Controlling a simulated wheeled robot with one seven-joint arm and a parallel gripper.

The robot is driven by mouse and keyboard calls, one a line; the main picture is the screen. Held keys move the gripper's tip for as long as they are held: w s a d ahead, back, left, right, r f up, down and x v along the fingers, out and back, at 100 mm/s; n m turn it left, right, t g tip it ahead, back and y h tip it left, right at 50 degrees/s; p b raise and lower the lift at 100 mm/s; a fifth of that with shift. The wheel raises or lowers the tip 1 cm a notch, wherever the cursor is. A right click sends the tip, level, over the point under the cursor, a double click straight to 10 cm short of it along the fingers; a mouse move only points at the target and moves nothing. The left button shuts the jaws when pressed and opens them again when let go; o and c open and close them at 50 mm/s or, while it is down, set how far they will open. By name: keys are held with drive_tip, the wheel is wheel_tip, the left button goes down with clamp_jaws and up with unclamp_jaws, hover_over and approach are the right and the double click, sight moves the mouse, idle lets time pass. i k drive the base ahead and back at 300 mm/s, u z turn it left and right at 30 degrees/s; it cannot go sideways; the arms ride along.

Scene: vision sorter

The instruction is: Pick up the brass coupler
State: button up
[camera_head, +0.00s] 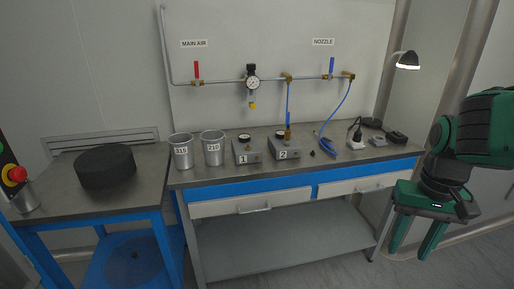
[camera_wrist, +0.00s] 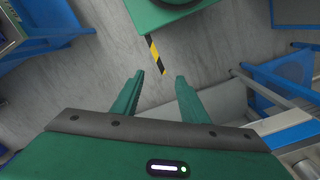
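My gripper (camera_head: 408,255) hangs at the right in the head view, in front of the bench's right end and below its top. Its two green fingers are apart with nothing between them. In the wrist view my gripper (camera_wrist: 159,76) is also open and empty above the grey floor. A small brass-coloured fitting (camera_head: 288,132) shows at the lower end of a straight blue hose, by the box marked 2 (camera_head: 284,149). Other brass fittings sit on the wall pipe. I cannot tell for sure which piece is the brass coupler. The wrist view shows none of them.
The grey workbench (camera_head: 222,174) bears two metal cups (camera_head: 181,152), the box marked 1 (camera_head: 246,152), a coiled blue hose (camera_head: 325,142) and small dark items at right. A side table with a black disc (camera_head: 106,167) stands left.

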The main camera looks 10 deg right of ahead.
sight(288, 134)
drive_tip(key=z, duration=0.1)
drive_tip(key=i, duration=0.75)
drive_tip(key=z, duration=0.6)
drive_tip(key=i, duration=0.8)
drive_tip(key=z, duration=0.35)
